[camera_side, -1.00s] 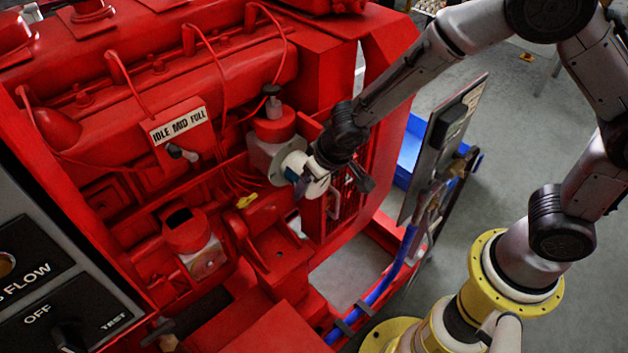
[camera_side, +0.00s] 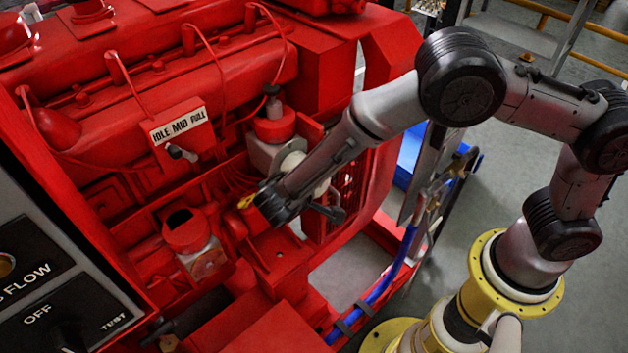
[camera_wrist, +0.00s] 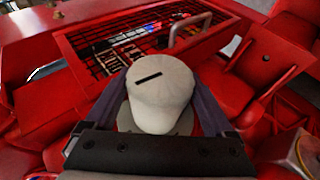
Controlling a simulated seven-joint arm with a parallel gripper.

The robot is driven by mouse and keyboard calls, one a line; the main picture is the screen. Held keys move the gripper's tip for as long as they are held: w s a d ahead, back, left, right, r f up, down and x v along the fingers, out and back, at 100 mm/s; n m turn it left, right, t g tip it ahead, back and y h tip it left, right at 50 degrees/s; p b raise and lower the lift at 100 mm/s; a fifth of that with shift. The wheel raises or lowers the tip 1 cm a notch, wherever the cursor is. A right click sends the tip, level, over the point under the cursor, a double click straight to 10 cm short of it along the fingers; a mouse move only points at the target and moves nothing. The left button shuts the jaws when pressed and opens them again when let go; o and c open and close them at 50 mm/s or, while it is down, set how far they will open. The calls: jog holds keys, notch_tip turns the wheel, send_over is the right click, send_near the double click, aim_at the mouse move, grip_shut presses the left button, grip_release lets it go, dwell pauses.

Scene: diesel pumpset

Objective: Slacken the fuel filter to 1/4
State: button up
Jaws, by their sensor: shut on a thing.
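The fuel filter (camera_wrist: 160,98) is a pale, rounded canister with a short black bar mark on its end, seen in the wrist view. The mark lies slightly tilted. My gripper (camera_wrist: 162,85) has one dark finger on each side of the filter and is shut on it. In the side view, a pale part of the filter (camera_side: 292,161) shows beside the red-capped grey housing, just above my forearm. My wrist covers the fingers and most of the filter there. No scale or 1/4 marking is readable.
A speed lever (camera_side: 180,153) sits under the "IDLE MID FULL" label (camera_side: 178,126). A small yellow handle (camera_side: 246,201) is close to my wrist. A red mesh guard (camera_wrist: 135,42) with a metal handle (camera_wrist: 190,28) lies beyond the filter. A blue hose (camera_side: 388,284) runs below.

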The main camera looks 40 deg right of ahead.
jog(key=shift+a+h, duration=0.1)
jog(key=shift+h, duration=0.5)
jog(key=o, duration=1.1)
jog(key=v, duration=1.3)
jog(key=shift+s+a, duration=0.3)
jog(key=shift+a, duration=0.05)
